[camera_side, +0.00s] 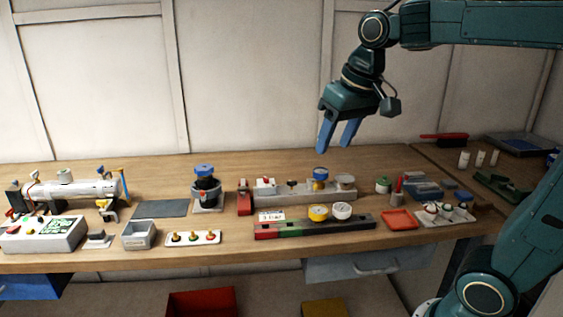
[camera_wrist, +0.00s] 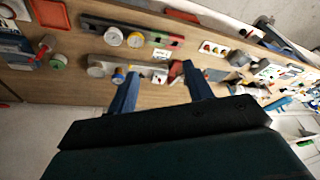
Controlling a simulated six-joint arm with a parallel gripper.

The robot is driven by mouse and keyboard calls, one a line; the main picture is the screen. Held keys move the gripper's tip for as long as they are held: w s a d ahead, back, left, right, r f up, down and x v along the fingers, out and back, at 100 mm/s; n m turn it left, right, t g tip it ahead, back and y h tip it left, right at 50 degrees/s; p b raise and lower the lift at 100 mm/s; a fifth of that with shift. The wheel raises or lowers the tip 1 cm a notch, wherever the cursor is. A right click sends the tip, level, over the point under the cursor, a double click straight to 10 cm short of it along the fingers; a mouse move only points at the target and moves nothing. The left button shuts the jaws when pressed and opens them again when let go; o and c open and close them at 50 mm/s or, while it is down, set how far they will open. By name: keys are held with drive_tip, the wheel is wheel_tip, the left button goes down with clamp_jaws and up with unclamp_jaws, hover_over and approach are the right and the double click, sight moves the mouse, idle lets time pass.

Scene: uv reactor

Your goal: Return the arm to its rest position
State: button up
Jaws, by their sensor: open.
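My gripper (camera_side: 337,136) hangs from the raised green arm, well above the back right half of the bench (camera_side: 165,165). Its two blue fingers are apart with nothing between them. In the wrist view the fingers of my gripper (camera_wrist: 160,86) also show spread and empty, with the bench and its objects beyond them. The arm reaches in from the right side of the side view, and nothing touches the fingers.
Below stand a grey block with small parts (camera_side: 290,195), a black, green and red strip (camera_side: 330,227) and an orange tray (camera_side: 400,220). A reactor tube (camera_side: 75,190) and control box (camera_side: 42,235) are at the left. The air around my gripper is clear.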

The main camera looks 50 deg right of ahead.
drive_tip(key=s+a+f+n+t, duration=0.1)
drive_tip(key=s+a+f+n, duration=0.2)
drive_tip(key=s+f, duration=0.4)
drive_tip(key=shift+s+a+t, duration=0.4)
drive_tip(key=shift+s+a, duration=0.05)
drive_tip(key=shift+s, duration=2.35)
